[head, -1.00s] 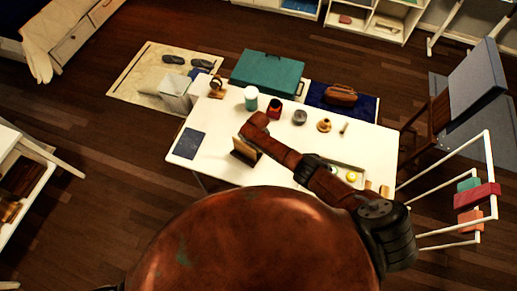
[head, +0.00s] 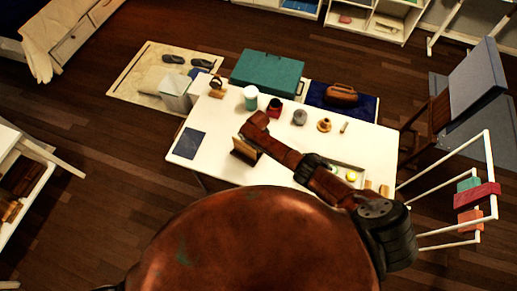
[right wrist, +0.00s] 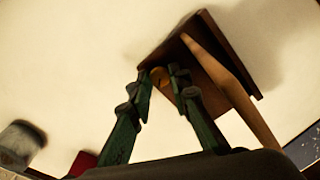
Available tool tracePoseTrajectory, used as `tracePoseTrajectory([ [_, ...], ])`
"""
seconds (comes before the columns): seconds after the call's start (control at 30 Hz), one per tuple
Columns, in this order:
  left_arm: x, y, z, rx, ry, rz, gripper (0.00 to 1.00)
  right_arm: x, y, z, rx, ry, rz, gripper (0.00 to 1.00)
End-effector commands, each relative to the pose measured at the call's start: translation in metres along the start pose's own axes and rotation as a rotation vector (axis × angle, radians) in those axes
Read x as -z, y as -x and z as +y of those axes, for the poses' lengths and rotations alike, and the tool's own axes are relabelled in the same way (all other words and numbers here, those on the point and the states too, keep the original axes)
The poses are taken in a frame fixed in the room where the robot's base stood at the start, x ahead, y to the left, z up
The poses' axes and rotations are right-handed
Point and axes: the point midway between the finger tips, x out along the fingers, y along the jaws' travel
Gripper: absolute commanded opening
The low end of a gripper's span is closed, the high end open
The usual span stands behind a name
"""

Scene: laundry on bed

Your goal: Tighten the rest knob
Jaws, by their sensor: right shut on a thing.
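The wooden rest (head: 245,152) stands on the white table, left of the table's middle. In the right wrist view it shows as a dark red-brown board (right wrist: 190,60) joined at an angle to a lighter wooden panel (right wrist: 222,68). A small round brass-coloured knob (right wrist: 159,76) sits on the board. My right gripper (right wrist: 163,77) has its green fingers at both sides of the knob, shut on it. In the head view my right arm reaches over the table to the rest, and the fingertips are hard to make out. My left gripper is not in view.
Behind the rest stand a white cup (head: 251,98), a red container (head: 274,108), a grey jar (head: 299,117) and a brass-coloured piece (head: 324,125). A tray (head: 361,169) lies right, partly behind my arm. A dark blue book (head: 189,143) lies left, with bare tabletop around it.

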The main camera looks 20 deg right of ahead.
Motion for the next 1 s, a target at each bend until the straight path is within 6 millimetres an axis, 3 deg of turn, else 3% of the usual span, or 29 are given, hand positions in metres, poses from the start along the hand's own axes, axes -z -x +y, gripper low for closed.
tracePoseTrajectory([
  [0.03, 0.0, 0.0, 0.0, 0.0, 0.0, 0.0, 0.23, 0.001, 0.001, 0.0, 0.0, 0.0, 0.001, 0.0],
  [0.07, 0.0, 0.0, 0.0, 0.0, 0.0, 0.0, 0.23, 0.001, 0.001, 0.0, 0.0, 0.0, 0.001, 0.19],
  [0.3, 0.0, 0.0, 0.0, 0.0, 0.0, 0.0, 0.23, 0.0, 0.0, 0.0, 0.0, 0.0, 0.001, 0.35],
  [0.7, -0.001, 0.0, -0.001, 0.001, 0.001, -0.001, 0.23, 0.0, 0.005, 0.0, 0.001, 0.0, 0.001, 0.35],
  [0.87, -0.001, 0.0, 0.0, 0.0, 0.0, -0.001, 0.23, 0.001, 0.024, -0.001, 0.002, 0.002, 0.004, 0.35],
  [1.0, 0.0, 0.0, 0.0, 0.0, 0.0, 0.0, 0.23, 0.001, 0.051, 0.0, 0.001, 0.001, 0.004, 0.35],
])
